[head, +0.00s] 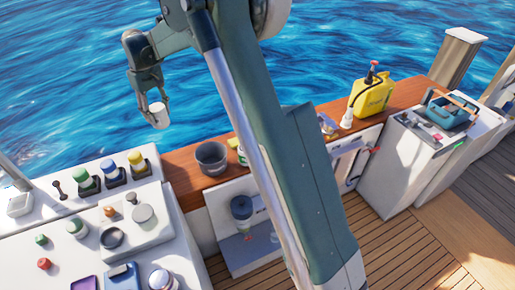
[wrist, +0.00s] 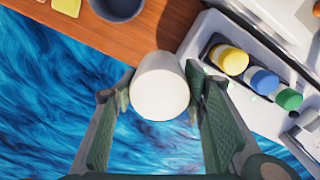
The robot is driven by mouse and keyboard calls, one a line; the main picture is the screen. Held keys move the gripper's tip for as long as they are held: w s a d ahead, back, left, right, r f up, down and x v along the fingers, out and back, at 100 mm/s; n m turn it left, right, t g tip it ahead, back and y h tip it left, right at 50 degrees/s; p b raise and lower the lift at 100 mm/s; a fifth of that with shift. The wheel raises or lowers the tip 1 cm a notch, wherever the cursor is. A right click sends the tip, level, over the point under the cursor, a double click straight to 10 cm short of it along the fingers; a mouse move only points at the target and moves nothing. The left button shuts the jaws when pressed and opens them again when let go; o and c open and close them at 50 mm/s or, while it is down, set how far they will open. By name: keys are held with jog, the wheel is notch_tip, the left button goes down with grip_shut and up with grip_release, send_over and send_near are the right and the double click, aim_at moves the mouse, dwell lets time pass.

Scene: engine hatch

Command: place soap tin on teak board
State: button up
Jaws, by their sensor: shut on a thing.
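My gripper (head: 150,105) is shut on a plain white round tin (head: 159,115), which I take to be the soap tin. In the wrist view the tin (wrist: 160,87) sits between the two finger pads, its pale round face toward the camera. In the head view it hangs in the air with blue water behind it. The reddish-brown wooden ledge, which looks like the teak board (head: 188,190), runs along the hatch edge. In the wrist view the board (wrist: 170,32) lies beyond the tin, whose far end overlaps its edge in the picture. My arm hides the board's middle in the head view.
A dark grey pot (head: 211,158) stands on the board, and a yellow jug (head: 371,97) stands toward its far right end. A white console (head: 60,215) with several coloured-capped jars is at the left. Bare wood shows left of the pot.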

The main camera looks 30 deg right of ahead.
jog(key=d+m+b, duration=0.2)
jog(key=d+m, duration=0.2)
jog(key=d, duration=2.9)
jog(key=s+d+m+b, duration=0.15)
jog(key=s+d, duration=0.25)
jog(key=d, duration=1)
jog(key=s+d+m+b, duration=0.15)
jog(key=s+d, duration=0.25)
jog(key=d, duration=1)
notch_tip(320, 180, down, 18)
jog(key=shift+s+d+r, duration=0.15)
jog(key=shift+s+d, duration=0.1)
jog(key=shift+s, duration=0.05)
notch_tip(320, 180, down, 6)
jog(key=shift+f+b, duration=0.55)
jog(key=shift+f, duration=1.45)
